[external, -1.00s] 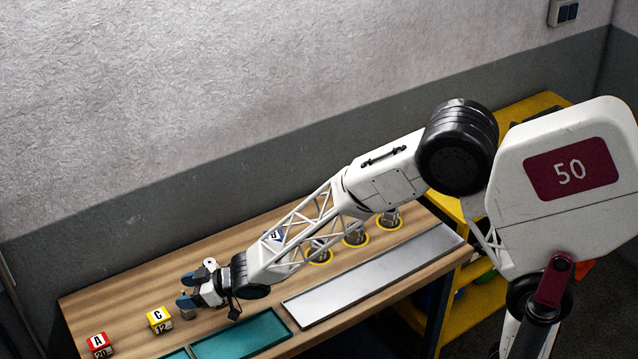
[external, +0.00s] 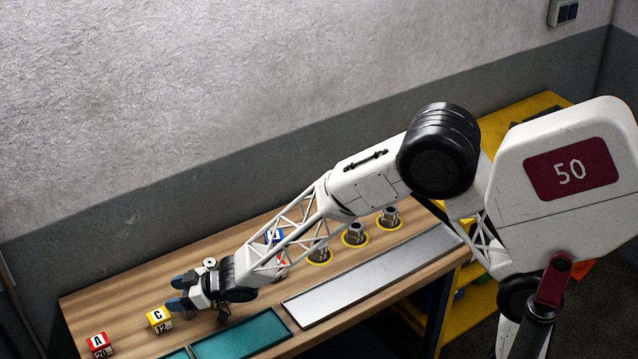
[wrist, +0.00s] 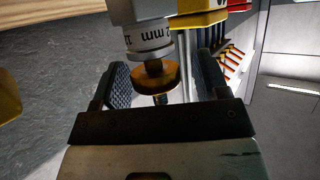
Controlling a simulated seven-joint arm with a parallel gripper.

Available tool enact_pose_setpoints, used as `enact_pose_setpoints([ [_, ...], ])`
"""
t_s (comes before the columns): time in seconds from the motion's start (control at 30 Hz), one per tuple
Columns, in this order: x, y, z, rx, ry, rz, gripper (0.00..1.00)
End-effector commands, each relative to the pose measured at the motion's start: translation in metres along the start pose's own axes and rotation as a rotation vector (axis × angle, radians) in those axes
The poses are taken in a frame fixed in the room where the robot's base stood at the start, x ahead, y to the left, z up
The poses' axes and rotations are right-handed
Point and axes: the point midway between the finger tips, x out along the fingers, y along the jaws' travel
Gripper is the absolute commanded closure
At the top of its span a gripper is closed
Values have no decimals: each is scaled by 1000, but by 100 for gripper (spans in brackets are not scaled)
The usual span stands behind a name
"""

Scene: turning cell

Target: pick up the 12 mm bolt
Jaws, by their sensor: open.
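My gripper (external: 178,294) is low over the left part of the bench in the external view, right beside the yellow cube marked C and 12 (external: 159,319). In the wrist view my gripper (wrist: 160,92) is open, with a dark ribbed pad on each side. A brass-coloured round piece with a short stem (wrist: 156,76) shows between the pads, apart from both as far as I can see. A white collar (wrist: 148,40) lettered "mm", upside down, adjoins it; its number is partly cut off. I cannot tell for sure that this is the 12 mm bolt.
A red cube marked A and 20 (external: 98,344) is at the far left, and a blue cube (external: 274,236) is behind my arm. Several yellow-ringed metal pieces (external: 355,235) stand at right. A grey tray (external: 372,276) and a teal tray (external: 240,340) lie along the front.

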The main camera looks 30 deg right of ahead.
Motion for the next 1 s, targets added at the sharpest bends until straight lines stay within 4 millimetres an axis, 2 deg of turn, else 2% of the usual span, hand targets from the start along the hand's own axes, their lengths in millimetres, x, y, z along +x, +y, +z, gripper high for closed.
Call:
enact_pose_setpoints([
  [0.07, 0, 0, 0, 0, 0, 0, 35],
  [0.4, 0, 0, 0, 0, 0, 0, 87],
  [0.5, 0, 0, 0, 0, 0, 0, 100],
  [1.0, -1, 0, -4, 0, 1, 0, 100],
])
